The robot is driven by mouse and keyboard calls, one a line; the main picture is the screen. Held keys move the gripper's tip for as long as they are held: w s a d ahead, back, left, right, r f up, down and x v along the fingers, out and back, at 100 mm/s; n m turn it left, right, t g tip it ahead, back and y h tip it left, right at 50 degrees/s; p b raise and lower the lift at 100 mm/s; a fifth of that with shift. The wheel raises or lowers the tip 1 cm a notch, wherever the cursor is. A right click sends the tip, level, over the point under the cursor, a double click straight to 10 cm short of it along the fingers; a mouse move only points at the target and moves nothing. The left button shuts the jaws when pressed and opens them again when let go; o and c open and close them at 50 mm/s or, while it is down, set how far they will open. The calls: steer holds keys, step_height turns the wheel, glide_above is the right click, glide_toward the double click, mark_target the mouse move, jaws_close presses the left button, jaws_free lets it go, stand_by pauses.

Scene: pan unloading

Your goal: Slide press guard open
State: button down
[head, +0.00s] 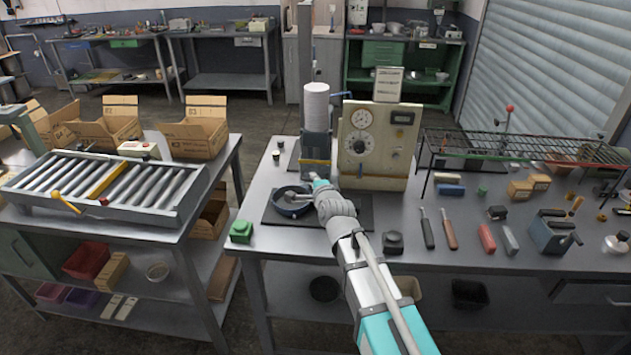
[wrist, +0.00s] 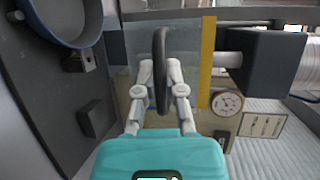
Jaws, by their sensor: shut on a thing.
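The press (head: 316,110) stands on the middle bench, with a white cylinder on top of its dark body. Its guard is a see-through panel with a yellow stripe (wrist: 207,62) along one edge; this stripe also shows low on the press in the head view (head: 316,162). A dark upright handle (wrist: 161,50) sits on the guard. My gripper (wrist: 162,82) is shut on this handle, one finger on each side. In the head view my gripper (head: 318,181) is at the press front, and my wrist hides part of the guard and handle.
A blue round pan (head: 290,202) stands on a dark mat (head: 272,219), just left of my wrist. A beige control box (head: 378,145) with dials stands close right of the press. Tools lie farther right.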

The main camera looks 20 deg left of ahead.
steer(key=shift+r+p, duration=0.85)
steer(key=shift+r, duration=0.4)
steer(key=c, duration=0.7)
jaws_free()
steer(key=shift+f, duration=0.1)
steer(key=shift+s, duration=0.2)
